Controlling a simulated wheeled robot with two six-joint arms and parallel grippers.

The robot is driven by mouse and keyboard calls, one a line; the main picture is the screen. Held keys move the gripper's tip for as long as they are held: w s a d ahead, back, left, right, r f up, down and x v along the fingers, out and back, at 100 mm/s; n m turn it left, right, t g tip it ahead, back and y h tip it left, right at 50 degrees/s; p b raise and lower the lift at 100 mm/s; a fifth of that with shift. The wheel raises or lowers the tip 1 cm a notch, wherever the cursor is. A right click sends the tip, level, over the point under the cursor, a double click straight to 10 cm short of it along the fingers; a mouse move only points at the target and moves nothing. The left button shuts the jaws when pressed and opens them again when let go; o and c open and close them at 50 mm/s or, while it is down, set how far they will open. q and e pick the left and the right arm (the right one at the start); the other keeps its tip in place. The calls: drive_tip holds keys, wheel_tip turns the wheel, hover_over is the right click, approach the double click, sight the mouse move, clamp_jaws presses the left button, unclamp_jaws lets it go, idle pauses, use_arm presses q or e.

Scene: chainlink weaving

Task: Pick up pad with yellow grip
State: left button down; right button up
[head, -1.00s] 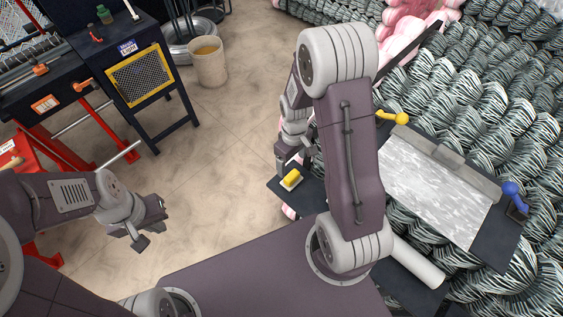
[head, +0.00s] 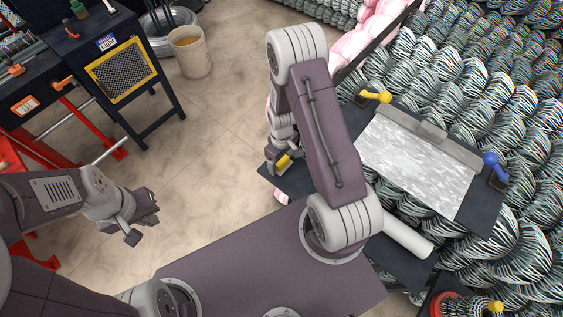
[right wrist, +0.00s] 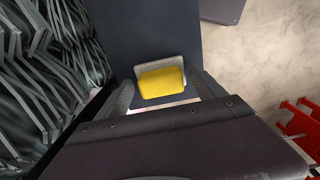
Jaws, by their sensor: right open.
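The pad with the yellow grip (head: 284,161) lies on a small dark shelf. In the right wrist view, the yellow grip (right wrist: 162,82) sits on a pale pad base, between the two fingers of my right gripper (right wrist: 164,92). The fingers are open on either side of the grip, with a visible gap at each side. In the head view my right gripper (head: 285,157) is right at the pad and partly covers it. My left gripper (head: 141,227) is open and empty over the floor, far from the pad.
Coiled wire mesh fills the far right. A bucket (head: 190,52) and dark machine (head: 125,75) stand left. Floor between is clear.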

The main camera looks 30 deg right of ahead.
drive_tip(key=shift+s+r, duration=0.15)
drive_tip(key=c, duration=0.9)
drive_tip(key=shift+c, duration=1.3)
drive_tip(key=shift+r, duration=0.45)
wheel_tip(320, 180, up, 3)
drive_tip(key=s+d+r, duration=0.5)
drive_tip(key=s+r, duration=0.2)
drive_tip(key=s, duration=0.3)
drive_tip(key=shift+s+b, duration=0.2)
drive_tip(key=shift+b, duration=0.15)
